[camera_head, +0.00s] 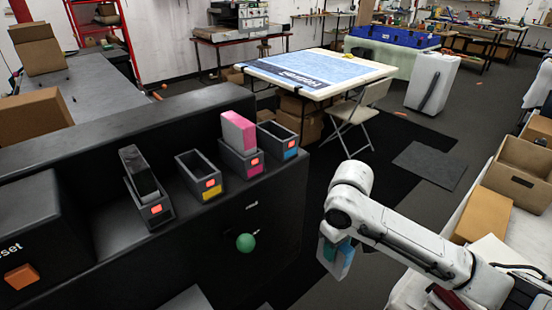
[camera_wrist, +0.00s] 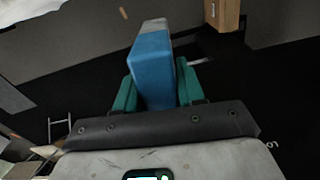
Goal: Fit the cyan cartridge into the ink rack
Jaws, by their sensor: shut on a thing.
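My gripper (camera_wrist: 156,88) has its green fingers closed on the two sides of the cyan cartridge (camera_wrist: 153,66), which has a grey-white end. In the head view my gripper (camera_head: 340,243) hangs at lower right, with the cartridge (camera_head: 346,266) partly hidden by my arm. It is in the air, right of the ink rack (camera_head: 118,222) and apart from it. The rack's slots run in a row. The rightmost slot, with a blue mark (camera_head: 290,154), looks empty. The yellow-marked slot (camera_head: 211,194) looks empty too.
A magenta cartridge (camera_head: 239,133) stands in its slot beside the blue-marked one. A black cartridge (camera_head: 139,174) stands in the leftmost slot. A green ball-shaped knob (camera_head: 245,243) is on the dark front. Cardboard boxes (camera_head: 525,168) lie at right.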

